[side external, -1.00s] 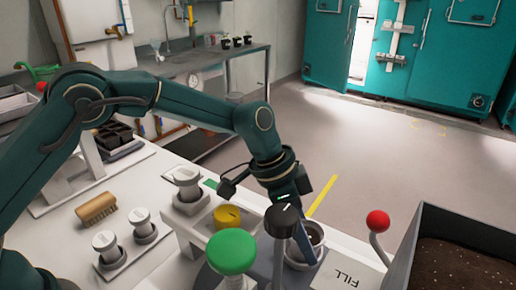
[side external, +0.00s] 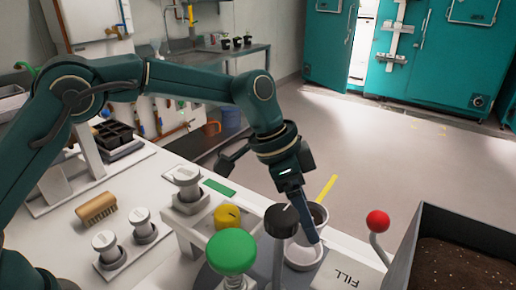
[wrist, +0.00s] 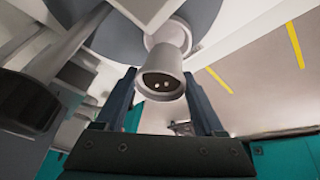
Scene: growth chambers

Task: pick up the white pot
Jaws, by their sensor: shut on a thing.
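The white pot (side external: 319,214) is held in my gripper (side external: 309,226), raised just above the white round holder (side external: 303,259) at the front of the bench. One finger crosses in front of the pot in the side view and hides part of it. In the wrist view the pot (wrist: 163,88) sits between the two dark fingers of my gripper (wrist: 161,80). Its dark inside shows two pale specks. The gripper is shut on the pot.
A black knob (side external: 281,221), a green button (side external: 231,251) and a yellow knob (side external: 227,215) stand left of the holder. A red-balled lever (side external: 378,221) and a soil bin (side external: 416,215) stand to the right. Open floor lies beyond the bench.

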